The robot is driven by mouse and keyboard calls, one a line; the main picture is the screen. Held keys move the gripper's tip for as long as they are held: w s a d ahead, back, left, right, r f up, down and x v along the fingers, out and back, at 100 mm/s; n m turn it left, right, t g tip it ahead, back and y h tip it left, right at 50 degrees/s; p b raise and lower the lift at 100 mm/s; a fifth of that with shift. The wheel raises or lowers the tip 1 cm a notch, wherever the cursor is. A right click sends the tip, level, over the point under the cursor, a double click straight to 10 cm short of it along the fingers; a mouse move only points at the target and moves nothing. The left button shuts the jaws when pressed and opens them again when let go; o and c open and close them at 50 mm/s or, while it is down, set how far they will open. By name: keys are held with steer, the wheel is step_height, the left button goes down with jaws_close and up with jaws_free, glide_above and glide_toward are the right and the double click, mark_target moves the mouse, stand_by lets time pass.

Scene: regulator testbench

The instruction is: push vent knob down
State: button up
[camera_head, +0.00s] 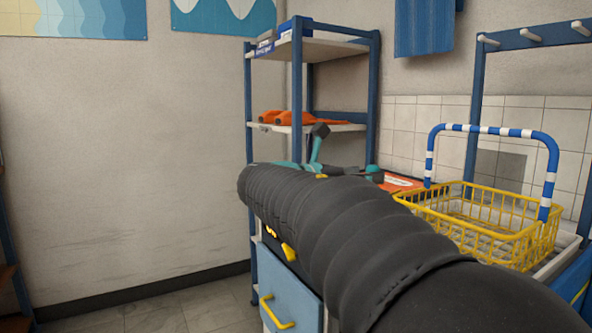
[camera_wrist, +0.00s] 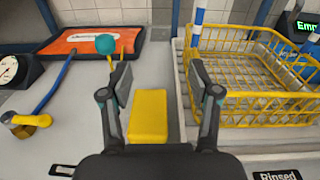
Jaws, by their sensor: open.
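No part is labelled as the vent knob, and I cannot tell for sure which part it is. In the wrist view, a round teal knob (camera_wrist: 106,43) stands at the front edge of an orange panel, just beyond my left finger. A yellow block (camera_wrist: 148,116) lies below and between my fingers. A yellow handle (camera_wrist: 28,122) is at the far left, by a blue rod. My gripper (camera_wrist: 161,78) is open, with nothing between its fingers. In the head view, my black-sleeved arm hides most of the bench and the gripper's base.
A yellow wire basket (camera_wrist: 250,97) with a blue-and-white handle stands right of my gripper. A dial gauge (camera_wrist: 10,72) is at the left edge. The dark-rimmed orange panel (camera_wrist: 76,41) lies behind. In the head view, a blue-framed shelf (camera_head: 375,80) stands behind my arm.

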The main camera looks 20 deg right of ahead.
mark_target(368, 171)
steer(key=w+a+f+n+t, duration=0.1)
steer(key=w+f+n+t, duration=0.2)
steer(key=w, duration=0.5)
steer(key=shift+n, duration=0.3)
steer(key=x, duration=1.3)
steer(key=shift+s+d+r+p, duration=0.15)
steer(key=shift+r+p, duration=0.1)
steer(key=shift+p, duration=0.15)
jaws_close()
